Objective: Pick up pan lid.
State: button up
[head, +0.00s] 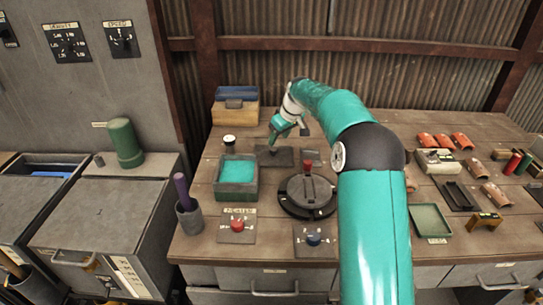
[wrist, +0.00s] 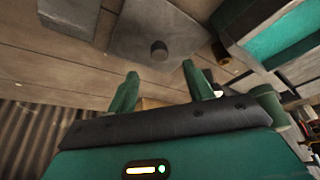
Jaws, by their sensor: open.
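A flat dark grey square plate with a short round knob, which looks like the pan lid (head: 279,160), lies on the workbench below the far end of my arm. In the wrist view the lid (wrist: 135,35) is ahead of the fingers, its knob roughly in line with the gap between them. My gripper (wrist: 160,73) is open and empty. In the head view my gripper (head: 272,140) is just above the lid's far left part. The two look apart, but the exact height is hard to tell.
A green box with teal contents (head: 237,176) stands left of the lid. A blue and wooden box (head: 236,106) stands behind left.

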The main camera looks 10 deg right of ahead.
aim_at(274, 149)
jog(key=x, duration=0.6)
jog(key=shift+w+a+f, duration=0.1)
jog(key=shift+w+f, duration=0.05)
jog(key=shift+f, duration=0.15)
jog(key=shift+c, duration=0.2)
jog(key=c, duration=1)
